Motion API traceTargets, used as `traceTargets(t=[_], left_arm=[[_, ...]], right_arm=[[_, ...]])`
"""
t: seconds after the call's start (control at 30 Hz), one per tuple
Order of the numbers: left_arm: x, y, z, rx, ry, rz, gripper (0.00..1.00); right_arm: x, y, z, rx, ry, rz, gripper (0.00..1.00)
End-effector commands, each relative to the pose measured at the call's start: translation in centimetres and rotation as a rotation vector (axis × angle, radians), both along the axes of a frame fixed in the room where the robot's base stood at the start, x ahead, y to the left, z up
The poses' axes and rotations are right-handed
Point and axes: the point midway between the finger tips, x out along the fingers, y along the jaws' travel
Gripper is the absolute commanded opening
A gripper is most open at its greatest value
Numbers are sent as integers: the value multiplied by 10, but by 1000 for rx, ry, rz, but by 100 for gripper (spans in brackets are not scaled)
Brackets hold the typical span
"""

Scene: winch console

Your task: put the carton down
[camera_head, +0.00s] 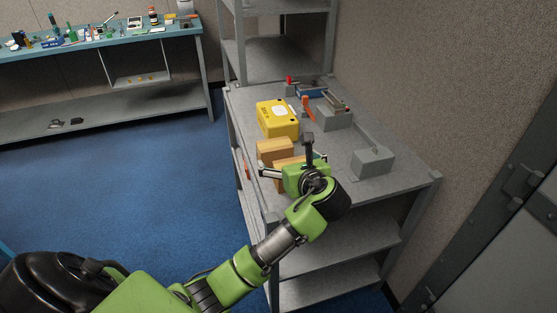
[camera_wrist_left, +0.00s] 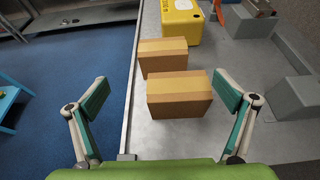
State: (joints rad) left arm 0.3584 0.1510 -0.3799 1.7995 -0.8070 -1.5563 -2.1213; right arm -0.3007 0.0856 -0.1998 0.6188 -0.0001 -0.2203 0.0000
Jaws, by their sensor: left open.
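Two brown cardboard cartons stand on the grey metal workbench (camera_head: 385,190). The nearer carton (camera_wrist_left: 179,96) sits in front of my left gripper in the wrist view; in the head view it is partly hidden behind that gripper. The farther carton (camera_head: 275,150) stands just beyond it, and it also shows in the wrist view (camera_wrist_left: 162,55). My left gripper (camera_head: 285,168) is open, its fingers spread wide on either side of the nearer carton's line, with nothing between them. My right gripper is not in view.
A yellow case (camera_head: 278,118) stands behind the cartons. Grey blocks (camera_head: 372,160) and a red-handled device (camera_head: 308,107) occupy the bench's right and back. Shelves rise behind. Blue floor lies left of the bench edge, with a cluttered teal table (camera_head: 100,42) beyond.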

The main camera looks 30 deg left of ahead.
Motion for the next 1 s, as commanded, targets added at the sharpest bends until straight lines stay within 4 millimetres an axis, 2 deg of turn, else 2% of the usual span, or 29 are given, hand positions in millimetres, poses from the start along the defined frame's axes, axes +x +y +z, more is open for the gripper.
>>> traceTargets(t=[0.3,0.7,1.0], left_arm=[[36,44,-23,3,1,4,96],[60,65,-35,2,0,3,96],[83,86,-47,1,-2,0,96]], right_arm=[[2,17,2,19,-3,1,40],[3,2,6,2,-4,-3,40],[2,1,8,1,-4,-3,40]])
